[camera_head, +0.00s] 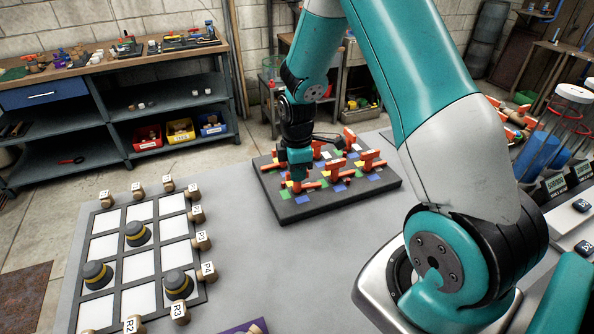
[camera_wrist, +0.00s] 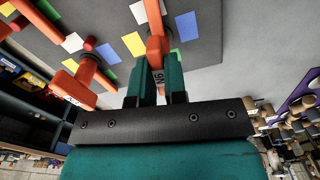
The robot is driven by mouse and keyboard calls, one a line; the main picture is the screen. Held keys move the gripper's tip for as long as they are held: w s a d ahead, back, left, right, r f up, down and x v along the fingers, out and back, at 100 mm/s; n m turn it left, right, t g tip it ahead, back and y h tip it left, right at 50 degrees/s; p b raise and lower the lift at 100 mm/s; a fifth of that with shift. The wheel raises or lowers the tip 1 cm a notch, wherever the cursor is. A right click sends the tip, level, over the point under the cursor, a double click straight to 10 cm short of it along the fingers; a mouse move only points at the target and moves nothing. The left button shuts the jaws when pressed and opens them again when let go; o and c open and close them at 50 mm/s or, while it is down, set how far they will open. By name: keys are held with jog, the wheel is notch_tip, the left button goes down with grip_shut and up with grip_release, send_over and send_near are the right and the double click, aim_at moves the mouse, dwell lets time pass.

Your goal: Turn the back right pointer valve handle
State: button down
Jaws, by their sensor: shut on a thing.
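A dark valve board (camera_head: 285,208) with several orange pointer valve handles and coloured squares lies on the grey table. A handle at its back right (camera_head: 350,137) stands clear of my gripper in the head view. My gripper (camera_head: 296,176) points down over the left front part of the board. In the wrist view my gripper (camera_wrist: 157,72) is shut on an orange handle (camera_wrist: 157,46), with a finger on each side. A partly hidden label shows between the fingers. Another orange handle (camera_wrist: 75,88) is to the left, apart from the fingers. My gripper partly hides the held handle in the head view.
A white-squared grid (camera_head: 140,265) with dark knobs and labelled wooden blocks lies left of the board. Clear tubes with red rings (camera_head: 565,120) stand at the right. A shelf bench (camera_head: 110,70) is behind. The table between grid and board is clear.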

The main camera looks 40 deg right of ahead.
jog(key=m, duration=1.1)
jog(key=shift+m, duration=2.3)
jog(key=c, duration=1.2)
grip_release()
jog(key=shift+o, duration=0.2)
notch_tip(320, 180, up, 18)
jog(key=b, duration=0.1)
jog(key=shift+f+b, duration=0.25)
jog(key=shift+b, duration=0.05)
